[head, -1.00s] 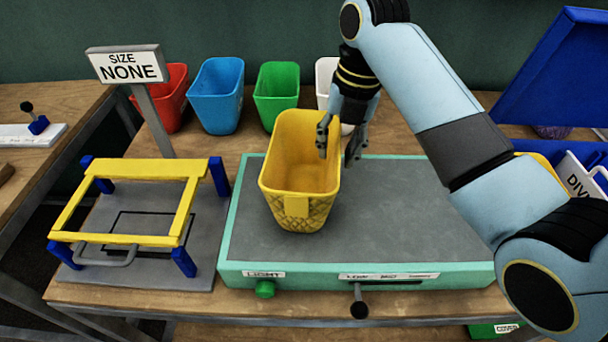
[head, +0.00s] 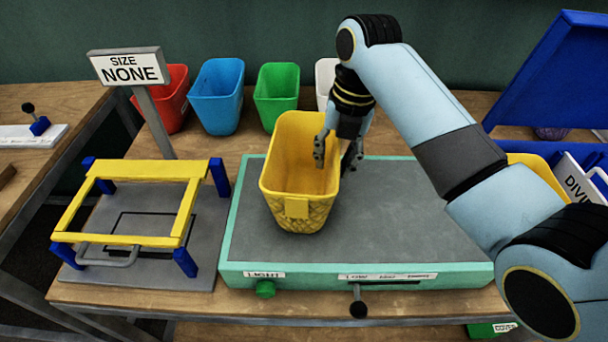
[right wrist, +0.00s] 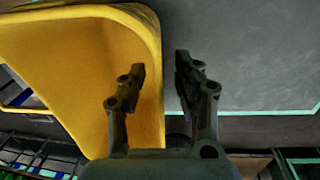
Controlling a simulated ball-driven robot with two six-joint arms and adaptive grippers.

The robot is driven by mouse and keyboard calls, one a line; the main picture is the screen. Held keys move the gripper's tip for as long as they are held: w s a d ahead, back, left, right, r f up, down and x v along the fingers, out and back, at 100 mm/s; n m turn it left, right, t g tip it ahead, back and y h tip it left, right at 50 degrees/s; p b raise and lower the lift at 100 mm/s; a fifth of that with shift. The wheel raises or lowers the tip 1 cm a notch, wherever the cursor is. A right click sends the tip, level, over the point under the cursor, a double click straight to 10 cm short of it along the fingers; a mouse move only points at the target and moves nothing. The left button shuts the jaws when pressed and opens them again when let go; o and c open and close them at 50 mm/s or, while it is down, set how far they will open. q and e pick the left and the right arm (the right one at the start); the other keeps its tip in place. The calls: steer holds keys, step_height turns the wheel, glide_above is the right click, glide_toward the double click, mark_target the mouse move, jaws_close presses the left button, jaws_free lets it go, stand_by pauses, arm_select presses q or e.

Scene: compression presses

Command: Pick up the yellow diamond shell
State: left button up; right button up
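The yellow diamond shell (head: 285,215) is an open, tapered yellow bin with a diamond pattern low on its front. It stands upright on the grey top of the green-edged press (head: 410,225). My right gripper (head: 333,162) is open over the shell's right wall, pointing down. One finger is on the inside of the wall and the other on the outside. In the right wrist view the shell (right wrist: 60,45) fills the left, with its rim between the open fingers (right wrist: 160,65) and a gap beside the outer finger. My left gripper is not in view.
Red (head: 172,97), blue (head: 216,97), green (head: 277,97) and white (head: 325,80) bins stand in a row behind. A yellow frame (head: 130,170) and a SIZE NONE sign (head: 128,66) are on the left. The press top right of the shell is clear.

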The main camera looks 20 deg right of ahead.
jaws_close()
stand_by(0.6)
